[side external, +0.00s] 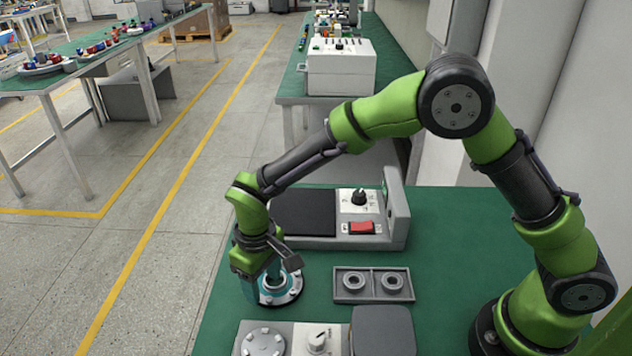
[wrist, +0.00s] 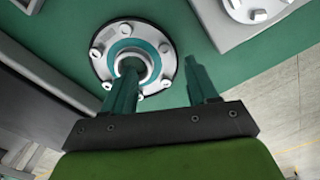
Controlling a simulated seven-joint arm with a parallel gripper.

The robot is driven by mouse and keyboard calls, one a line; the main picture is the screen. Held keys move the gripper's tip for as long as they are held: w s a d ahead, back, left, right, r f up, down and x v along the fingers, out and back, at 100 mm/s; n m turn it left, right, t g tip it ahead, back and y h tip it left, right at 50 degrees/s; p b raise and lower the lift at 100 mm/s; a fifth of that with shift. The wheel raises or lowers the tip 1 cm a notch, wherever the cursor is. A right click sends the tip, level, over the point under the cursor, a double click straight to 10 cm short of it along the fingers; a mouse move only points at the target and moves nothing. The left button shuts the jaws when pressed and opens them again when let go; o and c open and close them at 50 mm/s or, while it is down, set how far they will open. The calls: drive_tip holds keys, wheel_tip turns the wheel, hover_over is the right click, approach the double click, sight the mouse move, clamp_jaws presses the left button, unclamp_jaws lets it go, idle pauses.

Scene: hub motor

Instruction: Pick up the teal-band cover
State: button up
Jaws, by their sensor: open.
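The teal-band cover is a round grey flange with a teal ring, bolts around its rim and a raised hub with a central hole. It lies on the green table, in the side view (side external: 292,291) below my gripper (side external: 262,281) and partly hidden by it. In the wrist view the cover (wrist: 112,45) is at the upper left. My gripper (wrist: 160,68) is open, with two teal fingers pointing down at the cover. The left fingertip overlaps the central hole; the right one shows outside the rim, over the table. I cannot tell whether either finger touches it.
A grey tray with two rings (side external: 372,285) lies right of the cover. A box with a red switch (side external: 362,227) stands behind. A fixture with a round bolted cover (side external: 263,342) and a knob (side external: 318,341) is in front. Green table is clear at right.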

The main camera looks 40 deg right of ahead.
wheel_tip(320, 180, down, 2)
drive_tip(key=shift+f, duration=0.1)
